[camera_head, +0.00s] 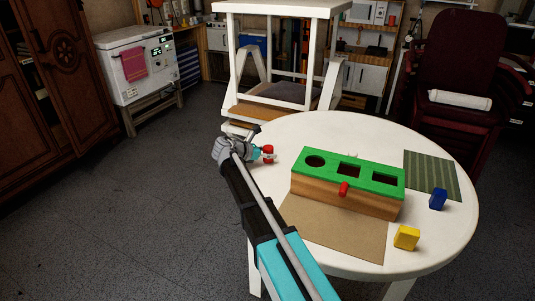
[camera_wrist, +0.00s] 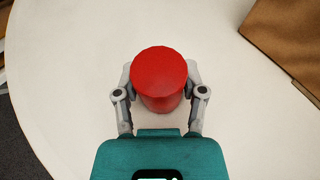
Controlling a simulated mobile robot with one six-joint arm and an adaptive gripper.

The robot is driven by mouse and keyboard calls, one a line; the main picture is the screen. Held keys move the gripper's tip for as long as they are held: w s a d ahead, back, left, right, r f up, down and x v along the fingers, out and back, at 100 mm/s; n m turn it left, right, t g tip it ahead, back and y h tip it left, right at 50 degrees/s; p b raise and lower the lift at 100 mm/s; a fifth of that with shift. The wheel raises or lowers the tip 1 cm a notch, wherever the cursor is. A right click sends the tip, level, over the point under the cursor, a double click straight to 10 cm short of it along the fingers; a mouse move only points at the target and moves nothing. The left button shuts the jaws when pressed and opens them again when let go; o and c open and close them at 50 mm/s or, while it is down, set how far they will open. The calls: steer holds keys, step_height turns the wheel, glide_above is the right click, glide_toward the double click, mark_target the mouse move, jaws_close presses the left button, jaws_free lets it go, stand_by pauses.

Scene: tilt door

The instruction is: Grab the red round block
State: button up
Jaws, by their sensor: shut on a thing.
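The red round block (camera_wrist: 160,80) is a short red cylinder. In the wrist view it stands upright between the two fingers of my gripper (camera_wrist: 160,90), which are closed on its sides. In the head view the red round block (camera_head: 268,153) is at the left part of the white round table, at the tip of my gripper (camera_head: 264,155). I cannot tell whether it touches the tabletop. The sorting box (camera_head: 345,182) has a green top with one round and two angular holes, and a red knob on its front.
A yellow block (camera_head: 406,237) and a blue block (camera_head: 438,199) stand on the right of the white table (camera_head: 440,235). A green striped mat (camera_head: 431,172) lies behind the blue block, and a brown mat (camera_head: 340,230) lies before the box. A white chair-like frame (camera_head: 232,60) stands behind.

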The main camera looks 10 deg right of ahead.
steer(key=shift+r+p, duration=1.4)
steer(key=shift+r, duration=0.05)
steer(key=s+d+r+p, duration=0.5)
steer(key=s+r+p, duration=0.5)
steer(key=s, duration=0.3)
